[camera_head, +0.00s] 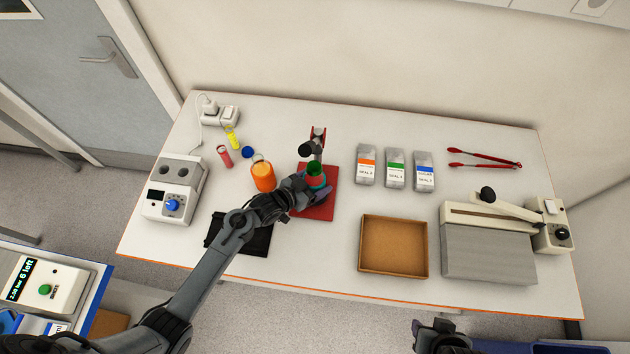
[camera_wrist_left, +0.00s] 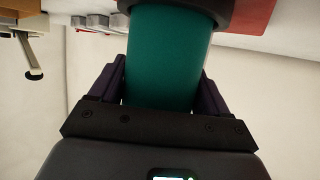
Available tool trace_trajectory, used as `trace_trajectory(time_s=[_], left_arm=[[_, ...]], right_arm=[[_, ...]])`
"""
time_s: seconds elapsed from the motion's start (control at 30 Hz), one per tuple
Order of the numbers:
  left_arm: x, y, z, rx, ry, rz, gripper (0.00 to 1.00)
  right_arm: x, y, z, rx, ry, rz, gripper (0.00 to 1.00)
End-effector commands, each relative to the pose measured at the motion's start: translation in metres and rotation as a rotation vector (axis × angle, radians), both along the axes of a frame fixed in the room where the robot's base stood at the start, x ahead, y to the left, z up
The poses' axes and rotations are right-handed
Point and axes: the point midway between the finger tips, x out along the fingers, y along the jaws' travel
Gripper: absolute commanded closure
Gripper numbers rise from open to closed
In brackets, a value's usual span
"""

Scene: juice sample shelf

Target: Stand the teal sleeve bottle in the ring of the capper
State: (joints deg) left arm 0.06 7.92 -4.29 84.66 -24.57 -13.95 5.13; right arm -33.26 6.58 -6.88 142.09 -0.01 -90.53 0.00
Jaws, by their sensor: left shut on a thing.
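That view looks upside down; a dark ring (camera_wrist_left: 222,12) meets the sleeve's lower end. I cannot tell whether the bottle is seated in it or just above it. My right gripper (camera_head: 445,330) is at the bottom edge, away from the table's objects; its opening is unclear.
An orange bottle (camera_head: 263,176) stands close left of the capper. A black mat (camera_head: 258,243) lies under my left arm. A brown tray (camera_head: 393,268), several labelled pouches (camera_head: 395,172), red tongs (camera_head: 485,158) and a sealer (camera_head: 490,255) are to the right.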

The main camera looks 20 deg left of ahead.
Motion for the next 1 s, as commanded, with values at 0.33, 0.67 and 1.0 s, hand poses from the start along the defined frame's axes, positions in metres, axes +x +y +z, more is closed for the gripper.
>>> trace_trajectory(time_s=[0.33, 0.67, 1.0], left_arm=[[0.001, 0.000, 0.001, 0.000, -0.002, 0.000, 0.00], [-0.005, 0.003, 0.001, 0.001, 0.003, 0.000, 0.00], [-0.047, 0.024, 0.021, 0.003, 0.000, -0.001, 0.00]], right_arm=[[0.000, -0.002, 0.000, -0.009, 0.000, 0.006, 0.57], [0.000, -0.002, 0.000, -0.009, 0.000, 0.005, 0.57], [0.000, -0.001, 0.000, -0.002, 0.000, 0.001, 0.57]])
